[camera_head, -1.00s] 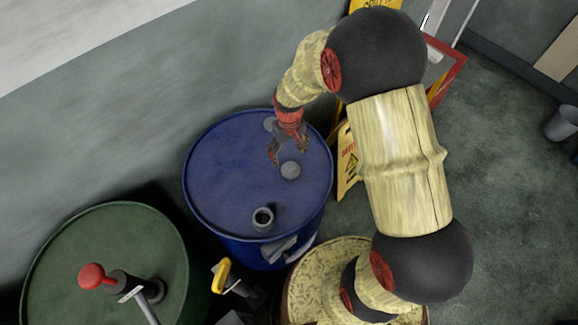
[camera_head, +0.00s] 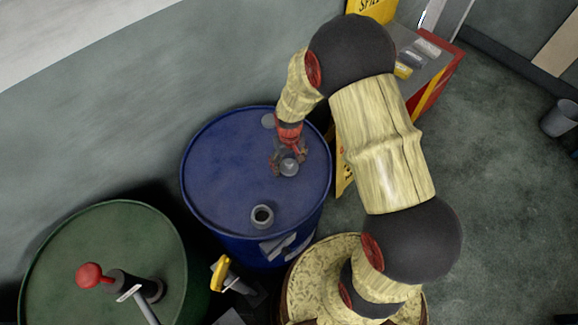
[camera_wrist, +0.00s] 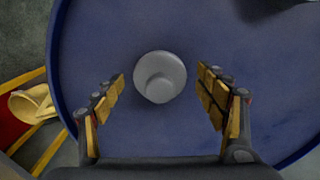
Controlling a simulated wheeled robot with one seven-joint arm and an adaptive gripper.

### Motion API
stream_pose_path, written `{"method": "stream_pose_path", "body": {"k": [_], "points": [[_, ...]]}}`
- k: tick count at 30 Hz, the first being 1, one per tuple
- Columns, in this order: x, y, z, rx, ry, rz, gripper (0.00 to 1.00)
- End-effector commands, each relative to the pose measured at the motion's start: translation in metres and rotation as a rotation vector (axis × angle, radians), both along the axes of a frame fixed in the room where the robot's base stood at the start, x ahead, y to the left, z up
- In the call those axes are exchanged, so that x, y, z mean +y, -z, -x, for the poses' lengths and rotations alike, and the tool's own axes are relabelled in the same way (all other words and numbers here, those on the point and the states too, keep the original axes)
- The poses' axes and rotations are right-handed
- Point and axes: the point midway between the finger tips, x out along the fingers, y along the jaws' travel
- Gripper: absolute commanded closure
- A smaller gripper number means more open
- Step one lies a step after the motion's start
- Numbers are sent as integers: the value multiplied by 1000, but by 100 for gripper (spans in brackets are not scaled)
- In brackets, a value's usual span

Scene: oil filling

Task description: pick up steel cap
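The steel cap (camera_head: 289,167) is a small round grey piece with a raised knob, lying on top of the blue drum (camera_head: 225,165). In the wrist view the cap (camera_wrist: 160,77) lies between and a little beyond the two fingertips. My gripper (camera_head: 288,163) is over the cap, its fingers spread to either side. In the wrist view my gripper (camera_wrist: 160,85) is open and empty, with clear gaps between both fingers and the cap. The exact height of the fingers above the drum top is hard to tell.
An open grey filler neck (camera_head: 262,216) stands on the drum top. A green drum (camera_head: 75,250) with a red-knobbed pump (camera_head: 90,275) is at the lower left. A yellow-handled tool (camera_head: 221,273) sits between the drums. A red and yellow cart (camera_head: 430,75) stands behind my arm.

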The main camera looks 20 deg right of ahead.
Motion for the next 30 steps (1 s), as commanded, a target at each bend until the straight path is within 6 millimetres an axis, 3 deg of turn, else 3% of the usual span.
{"method": "stream_pose_path", "body": {"k": [24, 30], "points": [[0, 0, 0, 0, 0, 0, 76], [0, 0, 0, 0, 0, 0, 77]]}}
